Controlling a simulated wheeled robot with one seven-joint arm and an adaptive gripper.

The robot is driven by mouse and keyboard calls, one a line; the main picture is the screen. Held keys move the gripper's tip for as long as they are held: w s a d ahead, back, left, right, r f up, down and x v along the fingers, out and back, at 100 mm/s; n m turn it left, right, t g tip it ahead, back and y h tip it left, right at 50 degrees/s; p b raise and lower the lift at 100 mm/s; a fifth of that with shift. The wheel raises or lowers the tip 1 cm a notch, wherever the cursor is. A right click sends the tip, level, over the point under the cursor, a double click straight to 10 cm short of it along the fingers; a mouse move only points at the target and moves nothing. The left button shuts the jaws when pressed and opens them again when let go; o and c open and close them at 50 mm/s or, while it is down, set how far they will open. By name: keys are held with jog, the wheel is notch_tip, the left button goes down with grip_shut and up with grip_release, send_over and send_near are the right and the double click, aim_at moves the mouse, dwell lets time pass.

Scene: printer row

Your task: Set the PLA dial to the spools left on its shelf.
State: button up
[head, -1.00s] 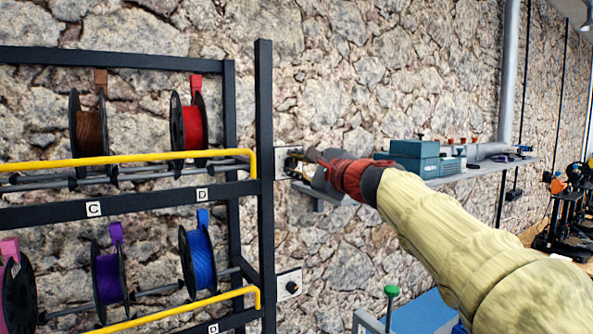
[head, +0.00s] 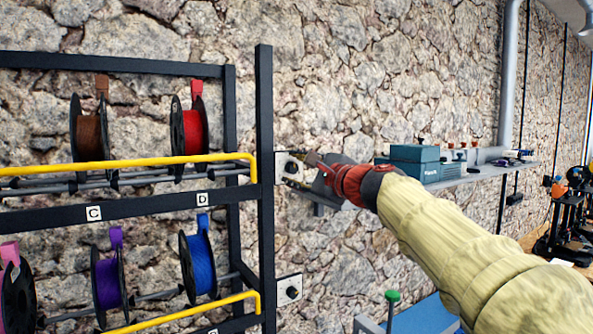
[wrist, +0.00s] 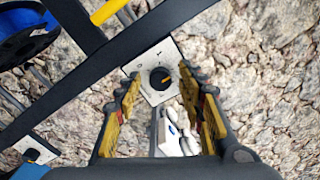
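The upper dial, a black knob on a white plate (head: 281,165), is on the rack's right post beside the upper shelf. In the wrist view the knob (wrist: 160,78) has an orange mark and sits between and just beyond my fingertips. My gripper (head: 301,167) is open in front of it, its yellow-padded fingers (wrist: 163,92) apart with nothing held. A brown spool (head: 90,134) and a red spool (head: 194,130) hang on the upper shelf; its left part is out of view. I cannot read a PLA label or the dial's numbers.
A second dial (head: 291,292) is below, beside the lower shelf with pink, purple (head: 107,283) and blue (head: 201,264) spools. A yellow rail (head: 130,160) crosses the upper shelf front. A wall shelf (head: 465,172) with teal boxes (head: 414,160) stands right of my gripper.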

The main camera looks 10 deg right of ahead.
jog(key=shift+s, duration=0.15)
jog(key=v, duration=1.1)
jog(key=shift+s, duration=0.3)
jog(key=shift+d, duration=0.15)
jog(key=s+f+n+g+h, duration=0.1)
jog(key=s+f+n+g, duration=0.2)
jog(key=f, duration=0.6)
jog(key=s+f+n+g, duration=0.15)
jog(key=f+n, duration=0.35)
jog(key=f, duration=0.5)
jog(key=s+a+f+n+g+h+b, duration=0.1)
jog(key=s+f+n, duration=0.5)
jog(key=s+f, duration=0.6)
jog(key=s+a+f+n+g+h+b, duration=0.2)
jog(key=s+f+n+g, duration=0.4)
jog(key=s+f, duration=0.6)
jog(key=shift+s+a+f+h+b, duration=0.15)
jog(key=shift+s+f+h+b, duration=0.25)
jog(key=shift+f+h+b, duration=1.6)
